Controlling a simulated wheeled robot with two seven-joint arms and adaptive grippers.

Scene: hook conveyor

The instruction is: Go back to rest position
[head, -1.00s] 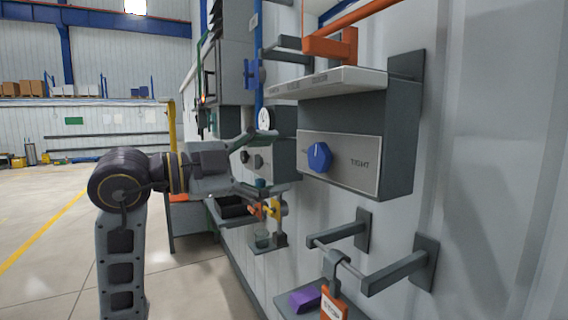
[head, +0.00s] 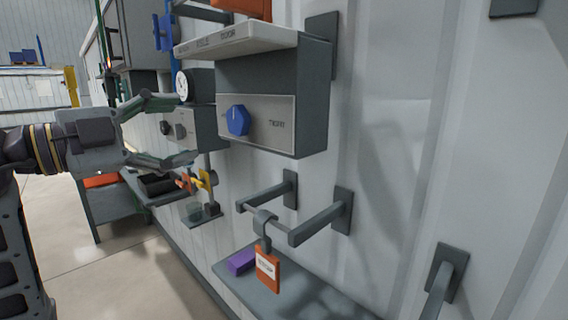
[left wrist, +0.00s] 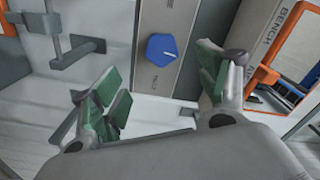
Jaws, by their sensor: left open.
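My left gripper (head: 166,130) comes in from the left in the head view. Its jaws are spread wide, and nothing shows between them. It is in front of the wall fixtures, left of the box with the blue knob (head: 238,120). In the left wrist view, the green-padded fingers (left wrist: 160,88) stand apart, with the blue knob (left wrist: 161,50) beyond them. My right gripper shows in neither view.
An orange tag (head: 267,270) hangs from a grey wall rail (head: 312,222). A purple block (head: 241,262) lies on the low shelf (head: 310,292) below. A gauge (head: 182,84) and a grey bench (head: 107,208) are at left. Open floor (head: 140,278) lies at lower left.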

